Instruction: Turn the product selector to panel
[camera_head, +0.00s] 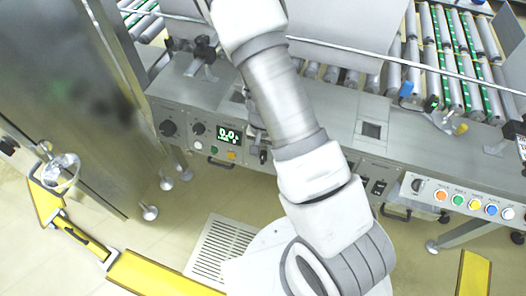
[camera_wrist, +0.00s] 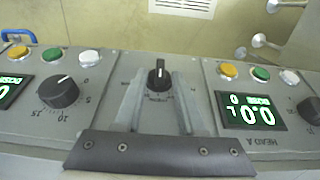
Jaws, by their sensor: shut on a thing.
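The product selector is a small black knob (camera_wrist: 159,70) on the grey control panel, in the upper middle of the wrist view. A white pointer line on it points roughly up in that picture. The small lettering around it is too blurred to read. My gripper (camera_wrist: 158,82) is shut on the knob, with one grey finger on each side of it. In the head view my gripper (camera_head: 257,143) is at the panel's front, partly covered by my arm, and the selector is hidden there.
In the wrist view a lit display (camera_wrist: 250,112) is to the right, and a larger black dial (camera_wrist: 60,92) with white, orange and green buttons is to the left. In the head view roller conveyors (camera_head: 440,55) lie behind the panel, and yellow floor barriers (camera_head: 160,272) stand front left.

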